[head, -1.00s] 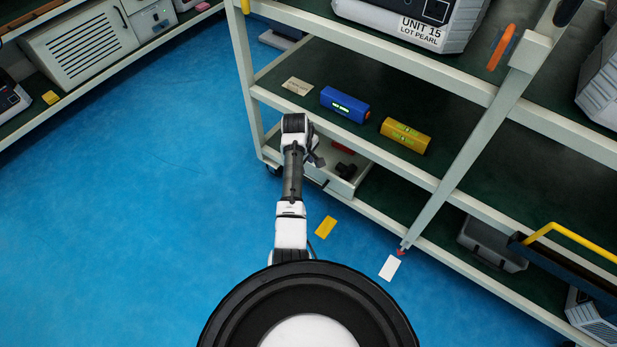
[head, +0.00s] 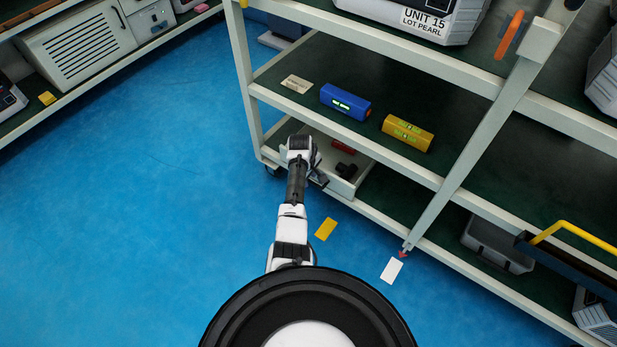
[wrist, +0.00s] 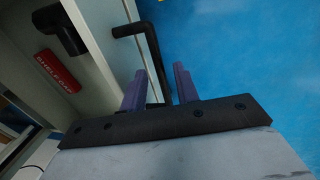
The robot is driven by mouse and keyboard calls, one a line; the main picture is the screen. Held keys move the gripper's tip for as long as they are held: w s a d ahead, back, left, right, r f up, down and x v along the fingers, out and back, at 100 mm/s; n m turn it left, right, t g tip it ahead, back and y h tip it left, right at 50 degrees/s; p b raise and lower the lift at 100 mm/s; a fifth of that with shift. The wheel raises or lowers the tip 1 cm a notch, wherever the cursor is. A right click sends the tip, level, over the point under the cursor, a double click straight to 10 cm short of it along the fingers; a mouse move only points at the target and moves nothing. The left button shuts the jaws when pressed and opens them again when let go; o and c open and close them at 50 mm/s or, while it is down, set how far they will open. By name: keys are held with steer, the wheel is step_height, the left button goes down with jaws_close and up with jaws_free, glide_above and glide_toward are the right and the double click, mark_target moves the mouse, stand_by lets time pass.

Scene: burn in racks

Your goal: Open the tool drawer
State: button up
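The tool drawer (head: 343,187) is a pale box on the lower level of the rack. Its inside shows from above, with a red item (head: 343,146) and a black item (head: 346,171) in it. In the wrist view the drawer wall (wrist: 103,60) is at left, with the red item (wrist: 57,72) and black item (wrist: 62,30) behind it. The black bar handle (wrist: 152,55) stands out from the front. My gripper (wrist: 160,84) is open, its two purple fingers apart, with the handle's near end running down between them, closer to the left finger. Contact cannot be told.
A blue level (head: 345,102) and a yellow level (head: 407,133) lie on the shelf above. A yellow card (head: 326,229) and a white card (head: 391,270) lie on the floor. The slanted rack post (head: 470,150) stands at right. Blue floor at left is clear.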

jaws_close()
steer(key=shift+s+a, duration=0.1)
steer(key=s+a+p, duration=1.2)
steer(key=s+p, duration=0.2)
steer(key=s, duration=0.3)
steer(key=shift+a, duration=0.2)
steer(key=shift+o, duration=0.6)
jaws_free()
